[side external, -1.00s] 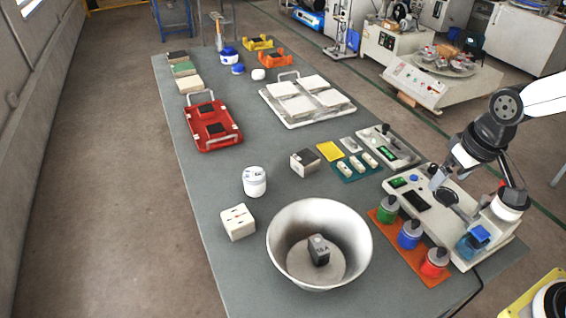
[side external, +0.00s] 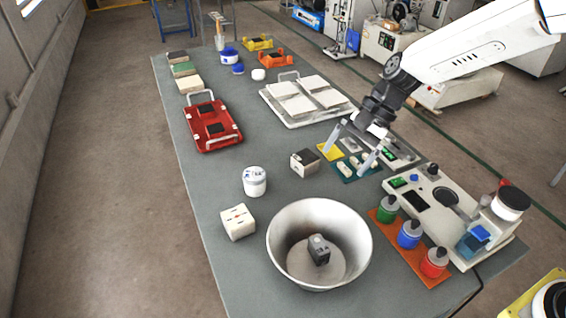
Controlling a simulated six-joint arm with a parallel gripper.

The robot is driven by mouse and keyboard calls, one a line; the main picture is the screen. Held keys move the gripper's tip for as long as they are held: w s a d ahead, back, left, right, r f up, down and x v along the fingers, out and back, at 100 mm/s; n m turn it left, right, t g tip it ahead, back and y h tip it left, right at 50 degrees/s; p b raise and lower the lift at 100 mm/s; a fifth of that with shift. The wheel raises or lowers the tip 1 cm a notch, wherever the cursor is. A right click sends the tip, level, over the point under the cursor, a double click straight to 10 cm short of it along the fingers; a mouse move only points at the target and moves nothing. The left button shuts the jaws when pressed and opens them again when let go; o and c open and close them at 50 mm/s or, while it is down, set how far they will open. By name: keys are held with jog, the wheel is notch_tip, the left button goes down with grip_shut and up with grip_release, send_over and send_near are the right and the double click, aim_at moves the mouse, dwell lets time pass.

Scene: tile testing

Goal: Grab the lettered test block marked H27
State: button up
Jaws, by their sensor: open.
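I cannot read H27 on any block. A small block with a black top and pale sides (side external: 305,163) sits on the table left of my gripper. A dark block (side external: 318,250) with small, unclear lettering lies inside the large white bowl (side external: 284,224). A cream cube (side external: 238,221) with small marks on top sits left of the bowl. My gripper (side external: 346,161) is open and empty, its fingers apart and pointing down over the area of the yellow tile (side external: 330,152) and the teal mat (side external: 344,175). Its exact height above them is unclear.
A white jar (side external: 255,181) stands near the cream cube. Green, blue and red capped bottles stand on an orange mat (side external: 426,267) beside a white instrument (side external: 457,236). A red tray (side external: 200,140) and a white tray of tiles (side external: 266,97) lie farther back. The middle-left table is bare.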

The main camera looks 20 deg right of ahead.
jog(key=w+a+m+g+y, duration=0.1)
jog(key=w+a+m+y, duration=0.7)
jog(key=a, duration=0.6)
jog(key=n, duration=0.1)
send_near(227, 229)
jog(key=shift+w+a+f+h, duration=0.1)
jog(key=shift+a+f+h, duration=0.1)
jog(key=shift+a, duration=0.2)
jog(key=shift+w+a+f+h, duration=0.1)
jog(key=shift+a+h, duration=0.1)
jog(key=shift+a, duration=0.25)
jog(key=shift+a, duration=0.1)
jog(key=shift+x, duration=2.5)
grip_shut()
